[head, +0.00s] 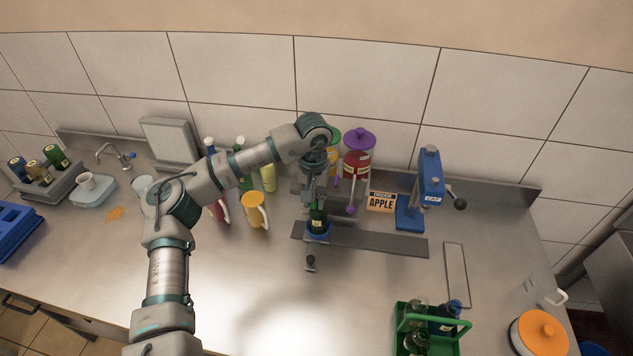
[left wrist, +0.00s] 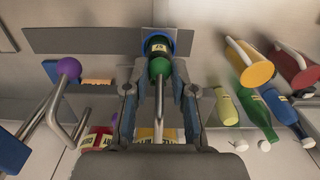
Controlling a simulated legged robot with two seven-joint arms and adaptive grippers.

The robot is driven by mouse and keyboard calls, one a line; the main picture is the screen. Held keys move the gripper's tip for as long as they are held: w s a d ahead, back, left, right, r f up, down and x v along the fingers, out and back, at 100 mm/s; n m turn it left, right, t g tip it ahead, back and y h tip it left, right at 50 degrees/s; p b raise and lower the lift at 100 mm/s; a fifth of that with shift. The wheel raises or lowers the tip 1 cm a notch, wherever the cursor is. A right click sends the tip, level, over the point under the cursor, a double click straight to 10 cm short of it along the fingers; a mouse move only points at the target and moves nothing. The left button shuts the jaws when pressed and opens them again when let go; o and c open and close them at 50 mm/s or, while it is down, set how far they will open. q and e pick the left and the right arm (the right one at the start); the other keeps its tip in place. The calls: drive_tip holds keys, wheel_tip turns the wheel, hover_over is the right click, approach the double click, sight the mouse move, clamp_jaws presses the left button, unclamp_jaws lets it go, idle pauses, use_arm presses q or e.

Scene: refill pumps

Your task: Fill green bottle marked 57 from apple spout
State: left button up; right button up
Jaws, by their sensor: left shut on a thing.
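A dark green bottle (head: 318,217) stands upright in a blue ring (head: 318,236) below my left gripper (head: 316,190). The left wrist view shows the bottle (left wrist: 158,46) with a pale label, too small to read. Between the fingers of my left gripper (left wrist: 158,78) is a green knob (left wrist: 158,67) on a metal rod (left wrist: 158,98), and the gripper is shut on it. The dispenser with a green lid (head: 334,135) is mostly hidden behind my arm. Next to it stands a purple-lidded dispenser (head: 357,160) with a purple knob (left wrist: 68,68). An orange "APPLE" card (head: 381,201) stands to the right.
A blue press (head: 428,190) stands at the right. A green carrier (head: 401,325) with bottles is at the front right, near an orange-lidded pot (head: 540,332). A yellow mug (head: 255,211) and several bottles stand left of my gripper. The front middle of the counter is clear.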

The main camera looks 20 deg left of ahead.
use_arm(q)
drive_tip(key=shift+f+b, duration=1.15)
drive_tip(key=shift+f, duration=1.25)
idle(4.6)
wheel_tip(320, 180, up, 5)
drive_tip(key=p, duration=0.3)
drive_tip(key=shift+f, duration=0.2)
drive_tip(key=o, duration=1)
drive_tip(key=shift+f, duration=0.2)
